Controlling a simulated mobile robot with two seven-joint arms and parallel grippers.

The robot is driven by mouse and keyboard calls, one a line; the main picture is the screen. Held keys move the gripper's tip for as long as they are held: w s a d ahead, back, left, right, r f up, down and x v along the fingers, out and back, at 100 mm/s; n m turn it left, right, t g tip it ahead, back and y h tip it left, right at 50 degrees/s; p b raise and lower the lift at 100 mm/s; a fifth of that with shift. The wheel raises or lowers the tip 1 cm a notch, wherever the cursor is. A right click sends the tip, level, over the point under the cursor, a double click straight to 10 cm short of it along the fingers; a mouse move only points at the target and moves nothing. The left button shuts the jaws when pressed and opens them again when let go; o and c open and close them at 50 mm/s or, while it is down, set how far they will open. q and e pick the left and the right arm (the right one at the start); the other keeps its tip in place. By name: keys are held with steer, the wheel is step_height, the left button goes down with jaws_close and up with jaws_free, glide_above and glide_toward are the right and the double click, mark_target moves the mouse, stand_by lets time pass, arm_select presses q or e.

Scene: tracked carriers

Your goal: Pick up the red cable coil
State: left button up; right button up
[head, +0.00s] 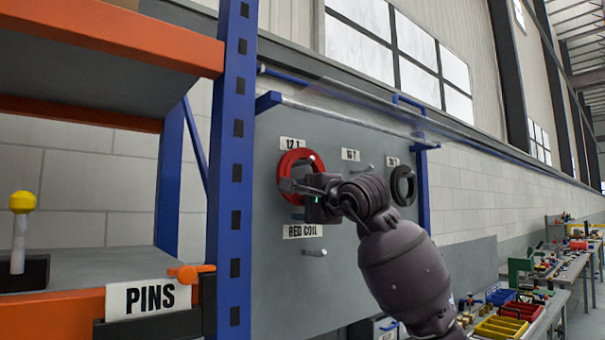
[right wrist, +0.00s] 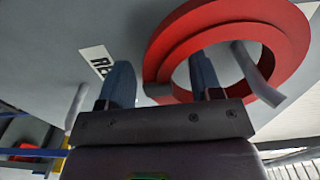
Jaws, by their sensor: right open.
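The red cable coil (head: 297,155) hangs on the grey peg board, above a label reading RED COIL (head: 303,231). My right gripper (head: 291,187) is in front of the coil and hides its lower right part. In the right wrist view the coil (right wrist: 292,35) is large, with a grey peg (right wrist: 256,74) through its hole. The fingers of my right gripper (right wrist: 162,82) are apart, one outside the coil's rim and one across its hole. Whether they reach around the rim in depth, I cannot tell. My left gripper is not in view.
A black coil (head: 403,186) hangs to the right on the board (head: 270,285). Bare pegs (head: 315,252) stick out nearby. A blue rack post (head: 232,170) and orange shelf with a PINS sign (head: 151,296) stand at left. Workbenches with bins (head: 520,310) are at right.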

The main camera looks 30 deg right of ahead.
steer(key=shift+c, duration=0.4)
jaws_close()
steer(key=shift+r, duration=0.1)
steer(key=shift+r, duration=0.55)
steer(key=shift+s+d+r+b, duration=0.1)
steer(key=shift+s+b, duration=0.2)
steer(key=shift+b, duration=0.1)
steer(key=s+d+b, duration=0.1)
steer(key=s+b, duration=0.2)
steer(key=s, duration=1.4)
steer(key=shift+s+b, duration=0.2)
steer(key=shift+b, duration=0.2)
